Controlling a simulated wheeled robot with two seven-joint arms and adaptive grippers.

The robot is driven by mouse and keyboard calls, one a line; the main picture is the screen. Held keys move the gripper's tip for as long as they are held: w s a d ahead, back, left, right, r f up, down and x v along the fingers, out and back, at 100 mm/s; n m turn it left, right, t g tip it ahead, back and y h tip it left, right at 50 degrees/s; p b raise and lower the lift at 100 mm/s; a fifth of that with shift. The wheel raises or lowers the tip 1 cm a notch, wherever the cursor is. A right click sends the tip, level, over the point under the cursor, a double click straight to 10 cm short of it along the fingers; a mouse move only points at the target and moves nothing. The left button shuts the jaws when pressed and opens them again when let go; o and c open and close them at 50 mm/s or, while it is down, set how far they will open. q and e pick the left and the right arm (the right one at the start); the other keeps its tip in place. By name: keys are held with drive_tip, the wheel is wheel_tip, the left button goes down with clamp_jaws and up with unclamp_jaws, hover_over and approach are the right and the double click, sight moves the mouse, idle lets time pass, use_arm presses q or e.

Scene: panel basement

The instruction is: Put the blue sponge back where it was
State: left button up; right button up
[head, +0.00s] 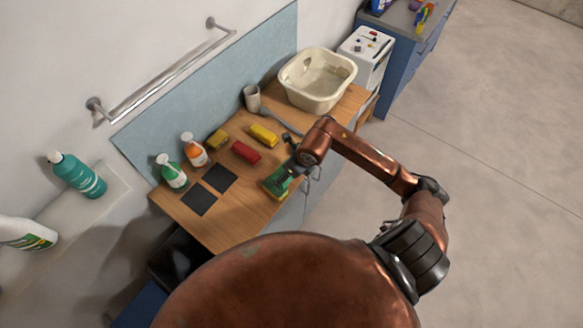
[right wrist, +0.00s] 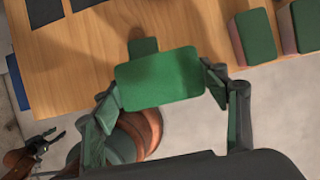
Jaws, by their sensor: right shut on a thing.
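My right gripper (head: 287,178) is over the front edge of the wooden counter, shut on a green-faced sponge (head: 275,187). In the right wrist view the sponge (right wrist: 158,78) shows a plain green face between the two fingers; its other sides are mostly hidden, and I see no blue on it. A red sponge (head: 245,152), a yellow sponge (head: 263,134) and a dull yellow sponge (head: 218,138) lie farther back. No blue sponge is recognisable. My left gripper (right wrist: 48,139) shows small at the lower left of the wrist view, its fingers apart and empty.
Two dark square pads (head: 198,199) (head: 219,177) lie bare near the counter's left end. A grey cup (head: 252,98) and a cream basin (head: 318,106) are toward the far end. Bare wood lies left of the held sponge.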

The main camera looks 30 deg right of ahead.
drive_tip(key=w+d+f, duration=0.1)
drive_tip(key=f, duration=0.1)
drive_tip(key=w+d+f+p, duration=0.1)
drive_tip(key=w+d+f, duration=0.2)
drive_tip(key=f, duration=0.1)
drive_tip(key=shift+w+d+p, duration=0.35)
drive_tip(key=shift+w+d, duration=0.05)
drive_tip(key=shift+w+d+f, duration=0.25)
drive_tip(key=shift+d+f, duration=0.05)
drive_tip(key=shift+f, duration=0.2)
wheel_tip(320, 180, down, 2)
drive_tip(key=shift+f+p, duration=0.1)
drive_tip(key=shift+p, duration=0.6)
drive_tip(key=shift+w+f, duration=0.1)
drive_tip(key=shift+f, duration=0.45)
drive_tip(key=o, duration=0.8)
drive_tip(key=shift+o, duration=0.2)
